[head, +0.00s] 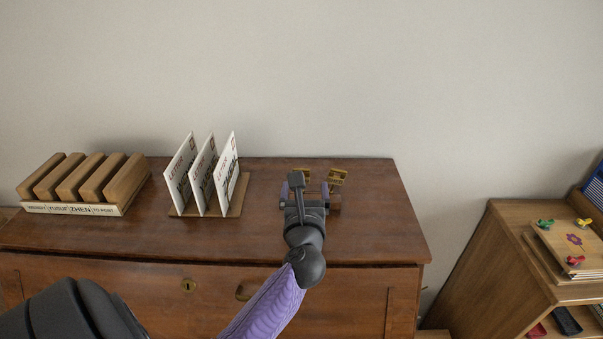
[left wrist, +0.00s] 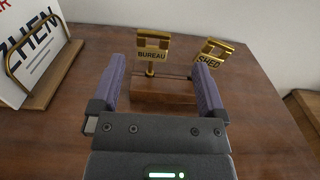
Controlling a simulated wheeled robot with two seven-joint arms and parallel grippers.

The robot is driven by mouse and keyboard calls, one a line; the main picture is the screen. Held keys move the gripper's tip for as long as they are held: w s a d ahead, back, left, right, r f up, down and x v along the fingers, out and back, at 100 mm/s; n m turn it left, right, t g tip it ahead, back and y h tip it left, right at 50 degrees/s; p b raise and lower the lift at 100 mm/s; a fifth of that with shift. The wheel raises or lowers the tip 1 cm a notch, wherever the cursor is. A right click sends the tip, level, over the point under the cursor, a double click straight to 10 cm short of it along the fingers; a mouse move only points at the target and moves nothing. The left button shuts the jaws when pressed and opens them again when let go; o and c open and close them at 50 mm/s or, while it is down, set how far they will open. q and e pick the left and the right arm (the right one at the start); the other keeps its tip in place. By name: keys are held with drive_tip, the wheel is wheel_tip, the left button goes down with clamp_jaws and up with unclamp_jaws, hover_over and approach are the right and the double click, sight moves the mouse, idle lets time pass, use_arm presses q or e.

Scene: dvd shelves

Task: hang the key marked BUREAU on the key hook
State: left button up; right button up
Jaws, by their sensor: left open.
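The brass key marked BUREAU (left wrist: 152,50) stands upright in a wooden block (left wrist: 165,98) in the left wrist view. A second brass key, marked SHED (left wrist: 211,55), leans to its right. In the head view the BUREAU key (head: 301,174) and the SHED key (head: 338,177) show at the back right of the chest top. My left gripper (left wrist: 158,68) is open, its purple fingers on either side of the BUREAU key and block; contact cannot be told. The left gripper (head: 305,190) hides most of the block in the head view. I cannot make out a key hook. My right gripper is not in view.
A letter rack (head: 242,200) with upright cards stands left of the gripper. A wooden rack of blocks (head: 75,208) stands at far left. The chest top (head: 370,225) is bare toward its right edge. A lower shelf unit (head: 500,260) stands at right, across a gap.

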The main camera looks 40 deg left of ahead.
use_arm(q)
drive_tip(key=x, duration=0.5)
drive_tip(key=shift+a, duration=0.5)
clamp_jaws()
